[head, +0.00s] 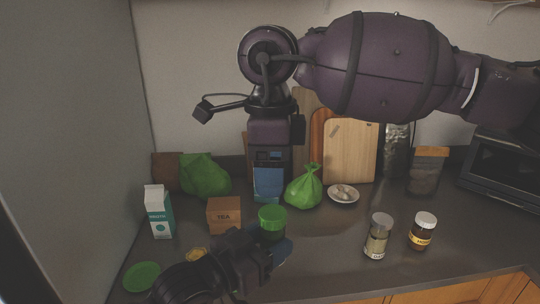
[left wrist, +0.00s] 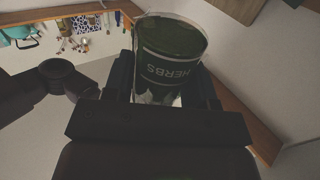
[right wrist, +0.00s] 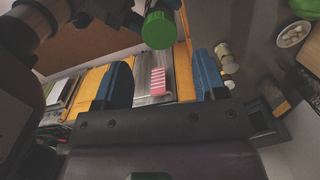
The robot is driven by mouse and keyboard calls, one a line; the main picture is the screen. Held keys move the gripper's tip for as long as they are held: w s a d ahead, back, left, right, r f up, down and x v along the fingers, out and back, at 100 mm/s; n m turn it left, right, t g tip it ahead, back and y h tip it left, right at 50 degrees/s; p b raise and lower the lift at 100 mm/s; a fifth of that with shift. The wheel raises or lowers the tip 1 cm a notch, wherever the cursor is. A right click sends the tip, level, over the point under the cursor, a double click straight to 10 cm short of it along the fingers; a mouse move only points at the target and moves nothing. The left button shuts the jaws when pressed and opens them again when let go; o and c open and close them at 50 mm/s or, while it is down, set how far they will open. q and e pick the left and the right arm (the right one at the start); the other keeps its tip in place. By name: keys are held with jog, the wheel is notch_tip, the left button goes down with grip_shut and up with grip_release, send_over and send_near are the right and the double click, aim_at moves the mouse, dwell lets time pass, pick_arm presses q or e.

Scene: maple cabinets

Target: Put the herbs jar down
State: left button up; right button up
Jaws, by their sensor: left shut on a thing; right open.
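The herbs jar (left wrist: 170,62) is held in my left gripper (head: 272,250), which is shut on it. Its HERBS label faces the left wrist camera. In the head view its green top (head: 272,217) shows above my left fingers, with its lower part hidden by the gripper. The green top also shows in the right wrist view (right wrist: 158,30). I cannot tell whether the jar's base touches the counter (head: 325,240). My right gripper (head: 268,192) is open and empty, above and behind the jar in the head view, its blue fingers apart in the right wrist view (right wrist: 162,82).
A tea box (head: 224,215) and a milk-type carton (head: 159,212) stand left of the jar. A green bag (head: 304,188) and white bowl (head: 343,194) are behind right. Two jars (head: 377,236) (head: 422,231) stand further right. A green disc (head: 142,276) lies front left. Counter between the bag and jars is clear.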

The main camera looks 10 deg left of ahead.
aim_at(270, 211)
notch_tip(270, 211, down, 10)
jog(key=shift+r, duration=0.2)
jog(key=shift+c, duration=0.5)
jog(key=c, duration=0.7)
pick_arm(q)
jog(key=o, duration=1.1)
